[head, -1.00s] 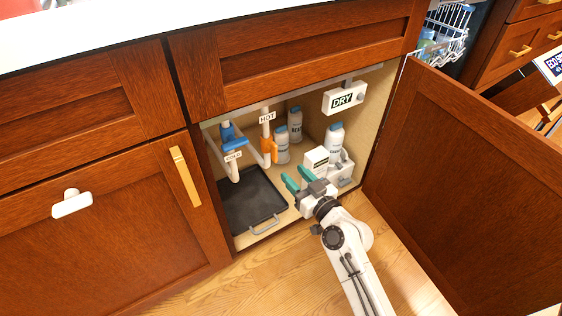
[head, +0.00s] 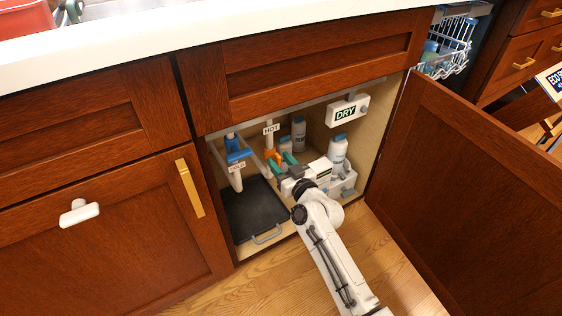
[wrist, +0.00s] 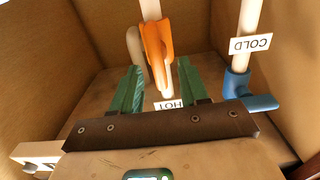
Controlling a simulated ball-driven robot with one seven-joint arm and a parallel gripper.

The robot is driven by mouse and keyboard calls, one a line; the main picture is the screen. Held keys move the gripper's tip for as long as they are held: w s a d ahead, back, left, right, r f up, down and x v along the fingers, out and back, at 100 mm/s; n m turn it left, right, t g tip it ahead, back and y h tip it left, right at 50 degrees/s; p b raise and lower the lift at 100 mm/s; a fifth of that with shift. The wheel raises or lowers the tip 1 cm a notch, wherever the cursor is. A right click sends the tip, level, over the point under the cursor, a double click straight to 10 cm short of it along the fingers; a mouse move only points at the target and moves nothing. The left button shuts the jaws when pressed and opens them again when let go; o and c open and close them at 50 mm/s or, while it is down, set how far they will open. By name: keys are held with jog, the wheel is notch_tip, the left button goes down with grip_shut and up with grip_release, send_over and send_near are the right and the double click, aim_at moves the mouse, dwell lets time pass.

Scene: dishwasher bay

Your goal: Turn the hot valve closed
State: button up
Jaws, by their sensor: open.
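The orange hot valve handle (head: 270,154) is on a white pipe inside the open cabinet, below the HOT label (head: 271,129). My gripper (head: 281,164) is in front of it and partly covers it in the head view. In the wrist view the orange handle (wrist: 157,48) appears ahead, lined up with the gap between the green fingers (wrist: 161,67). The fingers are apart, with no object clamped between them. I cannot tell whether either finger touches the handle.
The blue cold valve (head: 237,150) is just left of the hot one. A dark tray (head: 250,207) lies on the cabinet floor. White bottles (head: 338,150) and a box marked DRY (head: 346,112) are at the right. The open door (head: 460,180) bounds the right side.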

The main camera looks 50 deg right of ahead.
grip_shut()
dwell(0.4)
jog(key=shift+m, duration=0.4)
jog(key=shift+s+d+f+m, duration=0.1)
jog(key=shift+d+m, duration=0.05)
jog(key=shift+m, duration=1)
jog(key=shift+d+f+m, duration=0.1)
jog(key=shift+d+m, duration=0.1)
jog(key=shift+m, duration=1)
jog(key=shift+s+d+f+m, duration=0.1)
jog(key=shift+d+m, duration=0.05)
jog(key=shift+m, duration=1)
jog(key=shift+f+m, duration=0.1)
jog(key=shift+m, duration=0.4)
jog(key=shift+d+f+m, duration=0.1)
jog(key=shift+f+m, duration=0.1)
jog(key=shift+m, duration=0.9)
jog(key=shift+d+f+m, duration=0.1)
jog(key=shift+f+m, duration=0.1)
jog(key=shift+m, duration=0.9)
jog(key=shift+a+f+m, duration=0.1)
jog(key=shift+f+m, duration=0.05)
jog(key=shift+m, duration=0.8)
jog(key=shift+f+m, duration=0.15)
jog(key=shift+m, duration=0.8)
